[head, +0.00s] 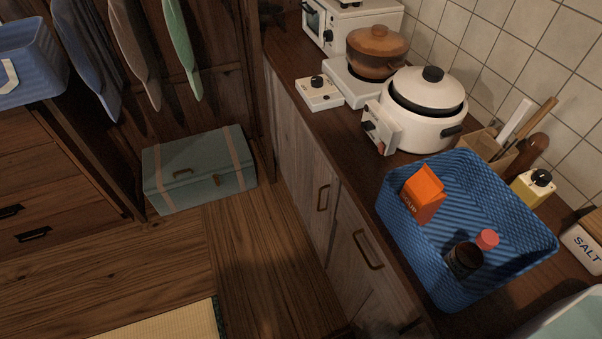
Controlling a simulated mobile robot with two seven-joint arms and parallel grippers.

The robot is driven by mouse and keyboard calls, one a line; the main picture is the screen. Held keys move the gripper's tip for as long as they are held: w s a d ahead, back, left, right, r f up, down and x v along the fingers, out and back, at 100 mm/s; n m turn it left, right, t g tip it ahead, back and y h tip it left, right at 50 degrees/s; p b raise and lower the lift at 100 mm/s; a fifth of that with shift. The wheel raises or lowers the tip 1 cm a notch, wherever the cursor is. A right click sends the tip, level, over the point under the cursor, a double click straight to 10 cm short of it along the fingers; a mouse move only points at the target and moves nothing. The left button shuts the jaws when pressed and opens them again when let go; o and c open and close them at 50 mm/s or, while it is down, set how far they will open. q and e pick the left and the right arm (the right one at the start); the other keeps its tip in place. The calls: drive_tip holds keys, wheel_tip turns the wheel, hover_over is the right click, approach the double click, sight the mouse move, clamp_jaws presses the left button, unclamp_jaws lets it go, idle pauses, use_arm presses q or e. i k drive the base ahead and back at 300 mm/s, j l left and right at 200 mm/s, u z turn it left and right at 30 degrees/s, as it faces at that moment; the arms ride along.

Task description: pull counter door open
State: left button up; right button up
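The counter (361,175) runs from the back to the lower right, with grey wooden doors below its dark top. One door (311,170) has a vertical metal handle (323,197) near its right edge. A nearer door (352,275) has a metal handle (368,250) near its upper part. Both doors look closed, flush with the counter front. The lower part of the nearer door is cut off by the frame. Neither of my grippers shows in the head view.
A blue basket (408,258) with an orange carton and bottles stands on the counter. A white rice cooker (434,125) and a brown pot (377,52) stand behind it. A teal trunk (199,170) sits on the floor at the back. The wooden floor before the doors is clear.

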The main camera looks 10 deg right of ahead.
sight(317, 186)
drive_tip(key=i+j+z, duration=0.25)
drive_tip(key=i+j, duration=0.75)
drive_tip(key=i, duration=0.15)
